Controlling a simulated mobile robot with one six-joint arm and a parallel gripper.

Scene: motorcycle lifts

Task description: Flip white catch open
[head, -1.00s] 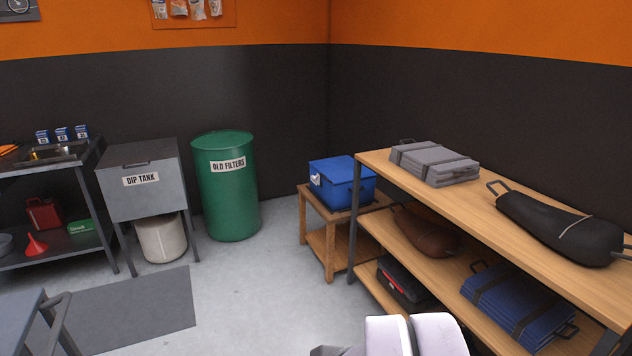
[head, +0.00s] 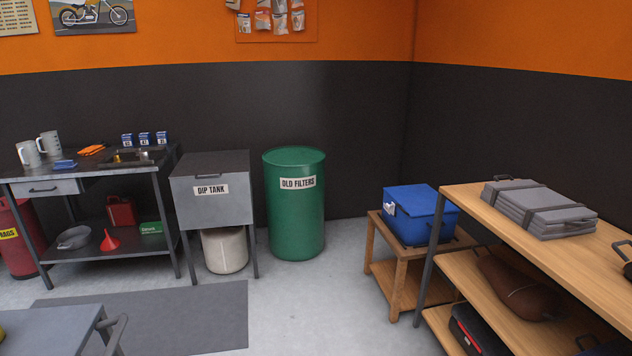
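A blue cooler box (head: 424,212) with a blue lid stands on a small wooden table (head: 398,262) in the corner, left of the long shelf. A small white catch (head: 390,208) shows on the left-facing side of the cooler, near the lid's edge. It is too small to tell whether it is shut or flipped. My gripper is not in view.
A wooden shelf (head: 484,212) with folded grey pads (head: 540,207) stands close on the right. A green drum (head: 295,215), a grey dip tank (head: 212,205) and a workbench (head: 95,165) line the back wall. The floor before the drum is clear.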

